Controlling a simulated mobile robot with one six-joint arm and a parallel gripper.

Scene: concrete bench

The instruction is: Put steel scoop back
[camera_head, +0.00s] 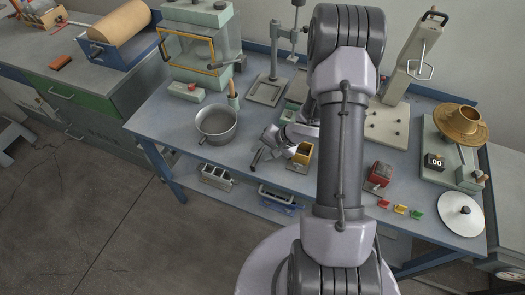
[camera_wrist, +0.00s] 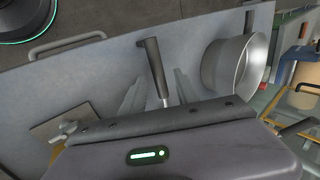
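The steel scoop shows in the wrist view as a dark handle (camera_wrist: 153,60) with a thin steel shaft running toward my gripper; its bowl is hidden. In the head view its dark handle (camera_head: 256,157) points down-left, close to the bench's front edge. My gripper (camera_head: 271,136) is low over the bench beside it. In the wrist view the two fingers of my gripper (camera_wrist: 158,80) stand apart, one on each side of the shaft, with gaps visible. I cannot tell whether the scoop rests on the bench.
A metal pot (camera_head: 217,124) stands left of my gripper and also shows in the wrist view (camera_wrist: 236,66). Small coloured pieces (camera_head: 400,209) lie near the front edge.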

